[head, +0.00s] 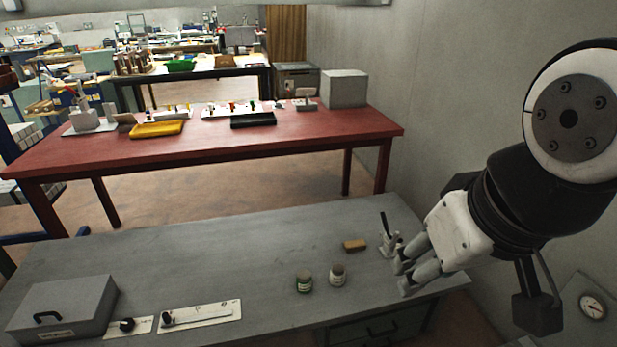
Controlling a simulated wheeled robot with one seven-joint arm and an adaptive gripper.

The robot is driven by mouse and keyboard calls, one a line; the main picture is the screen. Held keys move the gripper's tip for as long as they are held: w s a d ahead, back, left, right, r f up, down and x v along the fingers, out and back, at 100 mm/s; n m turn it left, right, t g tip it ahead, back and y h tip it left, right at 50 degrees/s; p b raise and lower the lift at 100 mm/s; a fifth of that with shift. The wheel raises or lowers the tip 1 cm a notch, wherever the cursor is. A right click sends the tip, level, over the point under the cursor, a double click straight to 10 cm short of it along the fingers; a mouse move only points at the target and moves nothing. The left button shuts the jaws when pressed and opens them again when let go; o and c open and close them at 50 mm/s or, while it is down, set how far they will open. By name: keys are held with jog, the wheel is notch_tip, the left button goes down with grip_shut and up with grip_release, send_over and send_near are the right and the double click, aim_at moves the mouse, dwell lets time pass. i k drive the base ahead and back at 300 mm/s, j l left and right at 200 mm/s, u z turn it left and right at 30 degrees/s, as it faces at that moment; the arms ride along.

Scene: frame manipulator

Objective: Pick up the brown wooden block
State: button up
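The brown wooden block (354,245) lies flat on the grey worktable (250,262), toward its right side. My gripper (401,276) reaches in from the right, near the table's right edge. It is to the right of the block and a little nearer to the camera, apart from it. Its two fingers look spread, with no object visible between them. The block is fully in view.
A small device with a black lever (384,224) stands between block and gripper, partly hidden by the fingers. Two small jars (304,282) (337,275) stand in front of the block. A grey box (64,306) and switch plates (201,315) are at left.

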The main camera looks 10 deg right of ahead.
aim_at(356, 245)
jog(key=z, duration=0.35)
jog(key=k+j, duration=0.15)
jog(key=k, duration=0.2)
jog(key=i+l+u, duration=0.1)
jog(key=i, duration=0.35)
jog(key=i+l+u, duration=0.15)
jog(key=i, duration=0.3)
jog(key=i+l+u, duration=0.1)
jog(key=i, duration=0.3)
jog(key=i+l+u, duration=0.15)
jog(key=i+l, duration=0.15)
jog(key=i, duration=0.1)
